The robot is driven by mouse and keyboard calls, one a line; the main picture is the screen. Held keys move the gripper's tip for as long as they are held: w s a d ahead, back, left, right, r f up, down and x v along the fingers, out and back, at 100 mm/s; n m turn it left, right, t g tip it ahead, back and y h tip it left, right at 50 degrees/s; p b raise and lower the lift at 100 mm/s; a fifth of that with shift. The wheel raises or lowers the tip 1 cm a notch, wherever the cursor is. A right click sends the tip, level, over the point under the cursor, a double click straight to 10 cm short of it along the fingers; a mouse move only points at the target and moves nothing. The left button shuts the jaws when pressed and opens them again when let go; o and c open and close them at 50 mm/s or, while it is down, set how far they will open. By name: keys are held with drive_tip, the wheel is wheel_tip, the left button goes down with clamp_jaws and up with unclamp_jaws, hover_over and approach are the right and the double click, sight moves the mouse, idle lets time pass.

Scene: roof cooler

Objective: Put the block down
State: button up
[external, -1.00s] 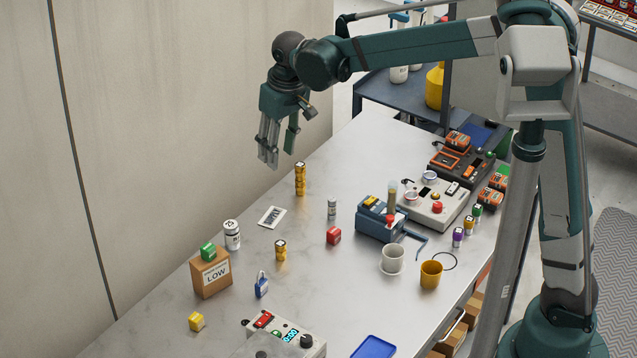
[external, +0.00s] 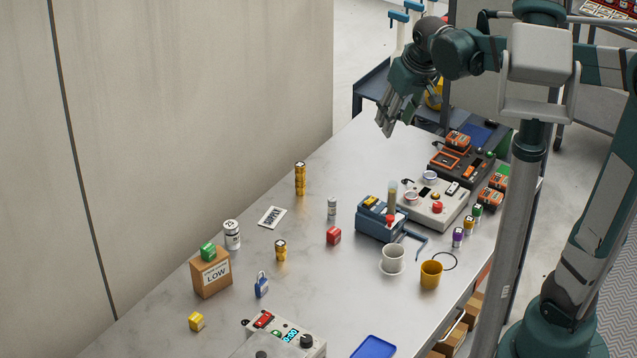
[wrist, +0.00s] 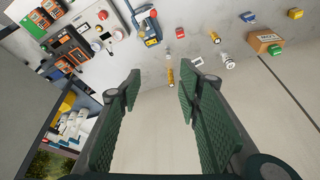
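My gripper (external: 392,122) is high above the far end of the table. In the wrist view my gripper (wrist: 158,88) has its green-padded fingers spread wide, with nothing held between them. A red block (external: 333,236) lies mid-table; it also shows in the wrist view (wrist: 180,32). A green block (external: 208,252) rests on top of the brown box marked LOW (external: 212,278). A yellow block (external: 196,321) lies on the table at the near left. All these blocks are well away from my gripper. I cannot tell which one the task means.
A gold stack (external: 300,178), a white jar (external: 232,235) and a blue padlock (external: 261,284) stand on the table (external: 350,170). A blue device (external: 376,220), a grey control box (external: 437,204), a white cup (external: 393,258) and a yellow mug (external: 431,274) crowd the right side.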

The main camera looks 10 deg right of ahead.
drive_tip(key=s+d+f+m+t, duration=0.1)
drive_tip(key=s+d, duration=0.4)
drive_tip(key=d, duration=0.3)
drive_tip(key=s+d+f+m+t+h, duration=0.1)
drive_tip(key=s+d+f, duration=0.1)
drive_tip(key=s+d, duration=0.4)
drive_tip(key=s+d+f+m+t, duration=0.1)
drive_tip(key=s+d, duration=0.4)
drive_tip(key=d, duration=0.6)
drive_tip(key=shift+s+f+m+t+h, duration=0.25)
drive_tip(key=shift+f+m+t+h, duration=0.1)
drive_tip(key=shift+m, duration=0.15)
